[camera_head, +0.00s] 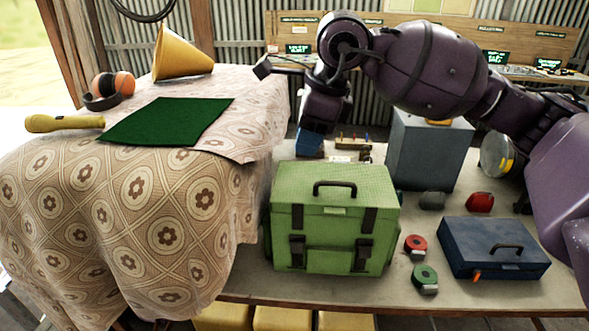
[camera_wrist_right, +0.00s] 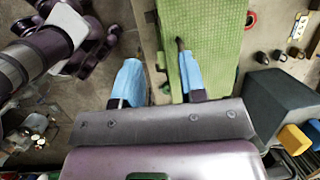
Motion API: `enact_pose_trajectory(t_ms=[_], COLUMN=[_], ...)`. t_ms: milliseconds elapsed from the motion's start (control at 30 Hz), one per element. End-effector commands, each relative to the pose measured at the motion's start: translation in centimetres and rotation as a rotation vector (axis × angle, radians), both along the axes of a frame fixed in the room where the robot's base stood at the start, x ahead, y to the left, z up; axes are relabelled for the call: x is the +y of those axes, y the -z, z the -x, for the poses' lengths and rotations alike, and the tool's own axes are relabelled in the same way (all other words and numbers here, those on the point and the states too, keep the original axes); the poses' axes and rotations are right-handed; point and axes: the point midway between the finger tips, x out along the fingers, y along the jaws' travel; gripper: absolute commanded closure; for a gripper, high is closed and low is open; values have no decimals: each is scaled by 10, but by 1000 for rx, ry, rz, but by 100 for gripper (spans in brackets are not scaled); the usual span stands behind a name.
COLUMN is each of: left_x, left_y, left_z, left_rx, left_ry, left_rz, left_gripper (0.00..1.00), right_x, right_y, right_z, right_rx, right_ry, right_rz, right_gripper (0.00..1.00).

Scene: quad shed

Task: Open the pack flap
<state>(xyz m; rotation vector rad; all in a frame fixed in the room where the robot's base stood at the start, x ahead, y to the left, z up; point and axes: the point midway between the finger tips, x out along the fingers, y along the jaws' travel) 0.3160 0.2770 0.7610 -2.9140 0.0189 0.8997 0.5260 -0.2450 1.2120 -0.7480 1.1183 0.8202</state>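The pack (camera_head: 335,210) is a green quilted box with a dark top handle (camera_head: 335,187) and two dark straps down its front. Its flap (camera_head: 370,190) lies closed over the top. My right gripper (camera_head: 310,145) hangs above and behind the pack, pointing down, apart from it. In the right wrist view the blue fingers (camera_wrist_right: 155,82) stand apart with nothing between them. The pack (camera_wrist_right: 218,45) lies beyond them there, and one finger overlaps its top near the dark handle (camera_wrist_right: 182,46). My left gripper is not in view.
A grey box (camera_head: 430,150) stands right of the pack. A dark blue case (camera_head: 490,248) and red and green tape measures (camera_head: 425,280) lie on the bench. A cloth-covered table (camera_head: 130,220) at left holds a green mat (camera_head: 165,121), yellow cone (camera_head: 182,52) and earmuffs (camera_head: 112,88).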

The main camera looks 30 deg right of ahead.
Motion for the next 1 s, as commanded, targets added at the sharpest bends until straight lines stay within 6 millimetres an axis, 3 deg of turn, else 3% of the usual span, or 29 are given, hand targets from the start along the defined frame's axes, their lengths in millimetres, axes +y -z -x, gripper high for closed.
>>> enact_pose_trajectory(t_ms=[200, 467, 1000], left_x=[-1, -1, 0], left_y=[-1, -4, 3], left_z=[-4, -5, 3], left_rx=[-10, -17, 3], left_ry=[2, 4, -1], left_rz=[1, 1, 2], left_gripper=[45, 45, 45], right_x=[-39, -47, -55], right_y=[3, 11, 92], right_z=[5, 8, -5], right_rx=[31, 64, 64], right_ry=[59, 68, 65], right_rz=[233, 282, 279], right_gripper=[62, 62, 62])
